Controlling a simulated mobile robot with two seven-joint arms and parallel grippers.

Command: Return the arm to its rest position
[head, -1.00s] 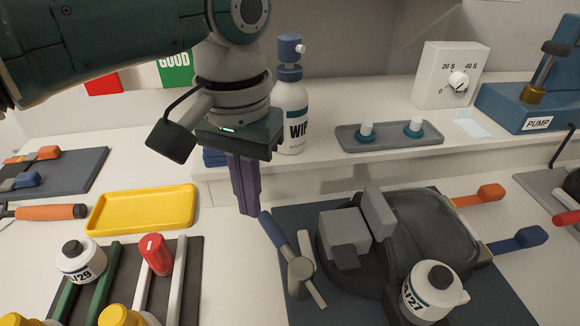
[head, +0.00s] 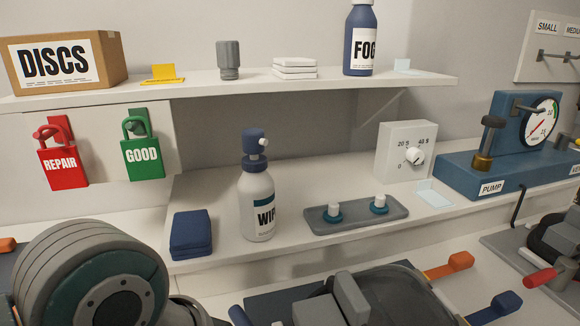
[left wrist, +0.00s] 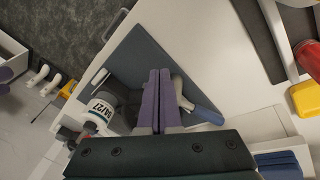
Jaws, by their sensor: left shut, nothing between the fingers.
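My left arm's rounded grey and teal link fills the lower left of the head view, and its gripper is out of that view. In the left wrist view my left gripper (left wrist: 158,98) shows with its two purple fingers together and nothing between them. Below the fingers in that view lie the dark blue mat (left wrist: 140,58) and a bottle marked A/27 (left wrist: 98,112), which stands apart from the fingers. A blue-handled tool (left wrist: 203,113) lies partly hidden beside the fingers. My right gripper is in neither current view.
In the head view a wipe bottle (head: 257,205), folded blue cloths (head: 191,234) and a tray with two white-topped pieces (head: 355,214) stand on the low ledge. A timer box (head: 404,150) and pump (head: 500,172) are at the right. The upper shelf (head: 200,92) holds several items.

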